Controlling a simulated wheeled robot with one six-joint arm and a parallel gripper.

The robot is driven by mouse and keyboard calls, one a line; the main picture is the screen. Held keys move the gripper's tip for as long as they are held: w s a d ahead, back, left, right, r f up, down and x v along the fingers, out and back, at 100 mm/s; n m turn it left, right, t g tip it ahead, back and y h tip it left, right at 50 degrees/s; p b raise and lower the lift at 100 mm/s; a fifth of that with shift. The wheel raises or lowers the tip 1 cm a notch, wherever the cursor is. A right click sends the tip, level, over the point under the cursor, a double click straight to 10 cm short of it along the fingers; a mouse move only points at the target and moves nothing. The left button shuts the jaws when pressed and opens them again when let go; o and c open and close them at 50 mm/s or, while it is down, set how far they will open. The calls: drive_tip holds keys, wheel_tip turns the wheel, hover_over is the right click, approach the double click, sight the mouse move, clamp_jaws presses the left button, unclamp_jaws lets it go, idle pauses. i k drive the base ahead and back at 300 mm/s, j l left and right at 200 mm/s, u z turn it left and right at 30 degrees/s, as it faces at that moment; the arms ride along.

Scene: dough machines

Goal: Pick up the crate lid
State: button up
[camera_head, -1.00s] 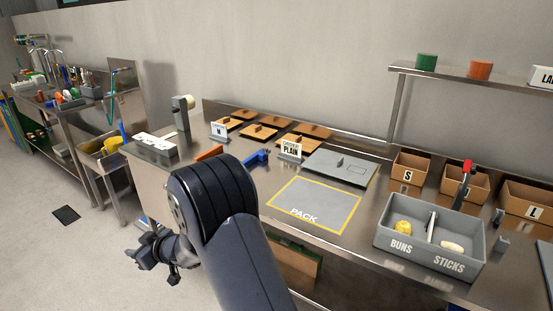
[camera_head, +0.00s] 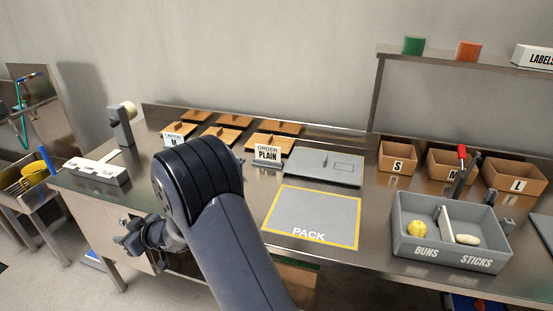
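The grey flat panel (camera_head: 312,170) that looks like the crate lid lies flat on the steel counter, just behind the PACK mat. It has a small upright handle and a marked rectangle on top. The open grey crate (camera_head: 402,238), marked BUNS and STICKS, stands at the right with a yellow piece (camera_head: 416,229) and a pale piece (camera_head: 467,239) in separate compartments. My gripper (camera_head: 128,239) is at the lower left, in front of the counter and well away from the lid. It looks small and dark, and its fingers cannot be made out.
The yellow-edged PACK mat (camera_head: 312,212) is bare. An ORDER PLAIN sign (camera_head: 267,154) stands just left of the lid. Several brown flat pieces (camera_head: 222,134) lie behind. Cardboard boxes S (camera_head: 397,157), M and L (camera_head: 513,176) stand at the back right, under a shelf (camera_head: 398,52).

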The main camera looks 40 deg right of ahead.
sight(331, 167)
drive_tip(key=i+j+z, duration=0.1)
drive_tip(key=z, duration=0.35)
drive_tip(key=i+j+z, duration=0.15)
drive_tip(key=z, duration=0.3)
drive_tip(key=i+j+z, duration=0.15)
drive_tip(key=z, duration=0.3)
drive_tip(key=i+j+z, duration=0.1)
drive_tip(key=j+z, duration=0.15)
drive_tip(key=z, duration=0.2)
drive_tip(key=j+z, duration=1.1)
